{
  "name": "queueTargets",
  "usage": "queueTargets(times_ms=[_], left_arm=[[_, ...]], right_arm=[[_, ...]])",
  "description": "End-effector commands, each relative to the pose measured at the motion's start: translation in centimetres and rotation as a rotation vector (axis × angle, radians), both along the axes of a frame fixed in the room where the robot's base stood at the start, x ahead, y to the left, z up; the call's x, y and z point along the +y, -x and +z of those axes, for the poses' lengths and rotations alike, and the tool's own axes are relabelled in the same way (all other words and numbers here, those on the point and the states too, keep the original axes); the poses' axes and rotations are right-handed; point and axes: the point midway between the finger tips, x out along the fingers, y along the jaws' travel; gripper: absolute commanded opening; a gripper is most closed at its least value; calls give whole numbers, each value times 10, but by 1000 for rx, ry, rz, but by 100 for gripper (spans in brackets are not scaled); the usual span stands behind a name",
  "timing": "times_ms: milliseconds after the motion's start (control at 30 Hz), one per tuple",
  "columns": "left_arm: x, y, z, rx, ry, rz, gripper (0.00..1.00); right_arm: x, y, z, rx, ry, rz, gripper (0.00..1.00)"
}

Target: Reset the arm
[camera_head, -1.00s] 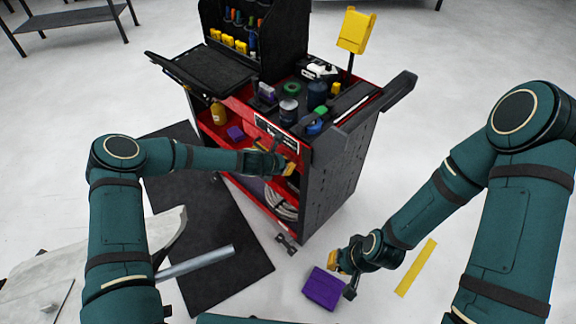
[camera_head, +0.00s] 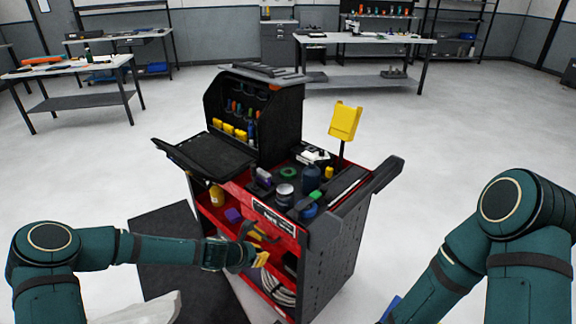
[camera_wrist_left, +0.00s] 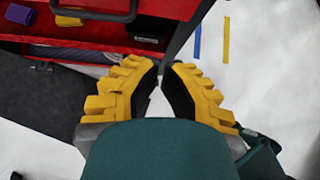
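My left gripper (camera_head: 258,247) is in front of the open lower side of the red and black tool cart (camera_head: 345,215). In the left wrist view its yellow fingers (camera_wrist_left: 161,68) stand apart with nothing between them, so it is open and empty. Part of the red cart shelf (camera_wrist_left: 110,45) lies ahead of the fingers there. My right arm runs off the bottom edge of the head view, and its gripper is out of sight.
The cart carries bottles and a yellow holder (camera_head: 345,121) on top. A black mat (camera_head: 165,225) lies left of the cart. Blue (camera_wrist_left: 197,40) and yellow (camera_wrist_left: 226,40) strips lie on the floor. Workbenches (camera_head: 360,40) stand at the back, with open floor between.

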Motion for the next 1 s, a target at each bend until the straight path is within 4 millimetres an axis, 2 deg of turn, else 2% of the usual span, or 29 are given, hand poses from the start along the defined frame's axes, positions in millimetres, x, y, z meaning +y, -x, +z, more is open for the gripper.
queueTargets(times_ms=[67,167,267,333,500,600,700,800,1000], left_arm=[[-5,5,-2,-9,-25,-37,0],[-23,29,-13,-50,-139,-199,0],[-46,75,-29,-142,-343,-517,0],[-55,115,-40,-227,-500,-793,0],[-52,202,-52,-447,-780,-1418,0],[-44,238,-52,-557,-867,-1689,0],[-37,260,-49,-636,-912,-1862,0],[-33,270,-48,-675,-929,-1947,0],[-32,272,-48,-684,-933,-1965,0]], right_arm=[[0,0,0,0,0,0,0],[0,0,0,0,0,0,0],[0,0,0,0,0,0,0],[0,0,0,0,0,0,0],[0,0,0,0,0,0,0],[0,0,0,0,0,0,0],[0,0,0,0,0,0,0],[0,0,0,0,0,0,0],[0,0,0,0,0,0,0]])
